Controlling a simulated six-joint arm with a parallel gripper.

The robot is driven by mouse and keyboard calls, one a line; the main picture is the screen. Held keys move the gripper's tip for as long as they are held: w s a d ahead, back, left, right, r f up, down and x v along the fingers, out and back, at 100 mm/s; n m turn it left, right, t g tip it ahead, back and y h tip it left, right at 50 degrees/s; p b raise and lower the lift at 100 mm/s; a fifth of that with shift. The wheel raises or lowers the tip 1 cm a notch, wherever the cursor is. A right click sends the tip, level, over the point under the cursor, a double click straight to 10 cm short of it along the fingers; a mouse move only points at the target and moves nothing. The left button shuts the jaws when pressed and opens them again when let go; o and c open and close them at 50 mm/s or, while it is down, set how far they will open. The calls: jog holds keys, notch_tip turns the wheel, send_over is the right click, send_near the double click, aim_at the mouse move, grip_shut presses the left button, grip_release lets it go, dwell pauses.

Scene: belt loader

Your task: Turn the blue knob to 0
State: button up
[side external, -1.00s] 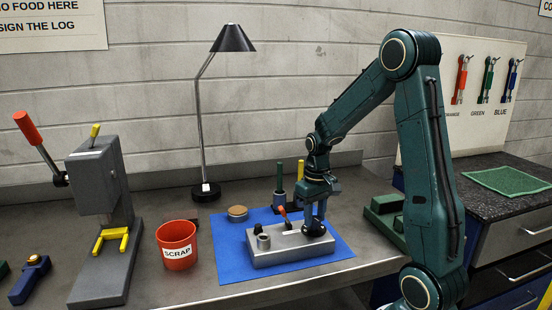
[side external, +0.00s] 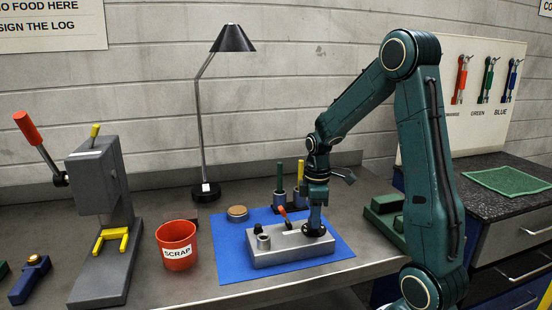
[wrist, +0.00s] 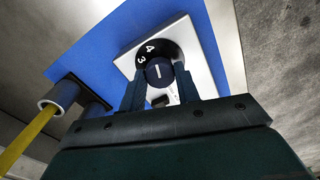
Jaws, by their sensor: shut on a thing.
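The blue knob (wrist: 160,74) is a dark navy cap with a white pointer line, set on a black dial (wrist: 146,52) with white numerals. The numerals 3 and 4 show beside it; the other marks, 0 among them, are hidden or out of sight. My gripper (wrist: 161,80) points down with one finger on each side of the knob, shut on it. In the side view my gripper (side external: 316,226) stands at the right end of a grey control box (side external: 285,257), and its fingers hide most of the knob.
The box sits on a blue mat (side external: 230,268) and carries a red lever (side external: 283,212) and a short grey cylinder (side external: 263,242). Behind it stand holders with a green rod (side external: 280,175) and a yellow rod (side external: 301,172). A red scrap bin (side external: 177,245) is at left.

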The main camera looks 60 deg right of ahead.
jog(key=shift+w+r+n, duration=0.1)
jog(key=shift+n, duration=1.6)
jog(key=o, duration=1)
notch_tip(320, 180, up, 14)
jog(key=shift+f, duration=0.15)
jog(key=shift+a, duration=0.1)
